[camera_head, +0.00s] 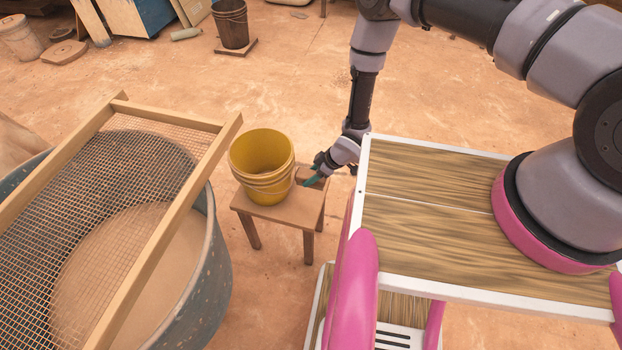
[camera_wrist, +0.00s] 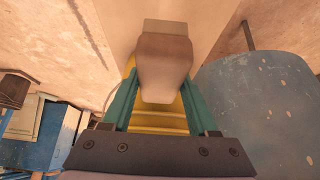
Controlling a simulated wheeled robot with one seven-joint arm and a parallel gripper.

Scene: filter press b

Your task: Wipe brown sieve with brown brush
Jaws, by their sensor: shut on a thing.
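The brown sieve (camera_head: 120,118), a wooden frame with wire mesh, lies across the top of a large blue-grey tub at the left of the head view. My gripper (camera_head: 316,178) is at the right edge of a small wooden stool (camera_head: 285,212), low and right of the sieve. In the wrist view my gripper (camera_wrist: 162,82), with green fingers, is shut on the brown brush (camera_wrist: 164,62). The brush also shows in the head view (camera_head: 301,173) at the stool top, beside the yellow bucket.
The yellow bucket (camera_head: 262,160) stands on the stool, close left of my gripper. The tub (camera_head: 205,275) stands left of the stool. A dark bucket (camera_head: 232,24) and a blue box (camera_head: 140,17) are at the back. The ground behind the stool is clear.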

